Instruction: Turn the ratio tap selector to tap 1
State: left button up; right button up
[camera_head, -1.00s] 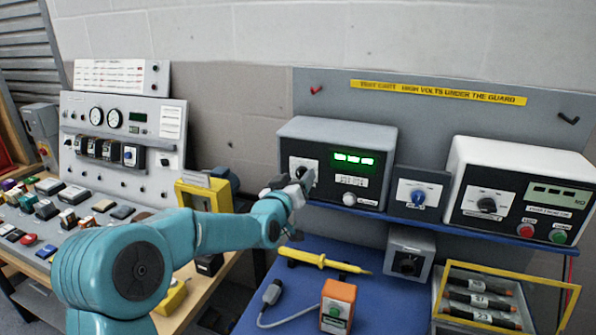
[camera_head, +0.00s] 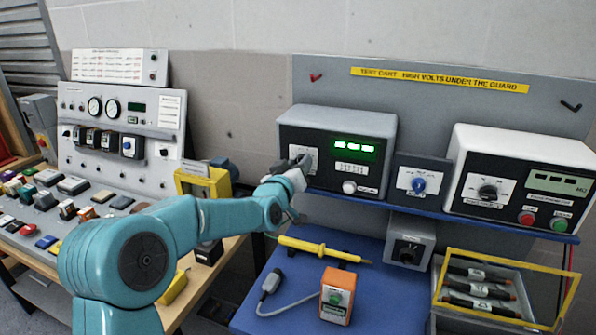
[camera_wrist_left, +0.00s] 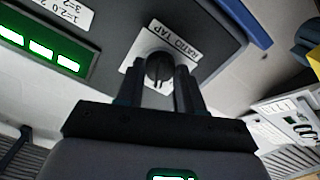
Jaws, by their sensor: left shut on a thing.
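The ratio tap selector is a dark round knob on a white plate labelled RATIO TAP (camera_wrist_left: 172,38). In the left wrist view the knob (camera_wrist_left: 159,68) sits between the two fingers of my left gripper (camera_wrist_left: 160,80), which is shut on it. In the head view my left gripper (camera_head: 300,165) covers most of the knob at the left of the grey meter box (camera_head: 340,122). The tap number it points to cannot be read. The box's green display (camera_head: 353,147) is lit. My right gripper does not show.
Right of the box are a blue-knob panel (camera_head: 418,184) and a white meter box (camera_head: 520,160) with red and green buttons.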

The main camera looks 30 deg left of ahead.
pick_arm(q)
jog(key=shift+a+n+b, duration=0.1)
jog(key=shift+n+b, duration=3.4)
jog(key=shift+b, duration=1.5)
jog(key=o, duration=1)
jog(key=shift+s, duration=0.15)
jog(key=b+v, duration=0.2)
jog(key=v, duration=1.4)
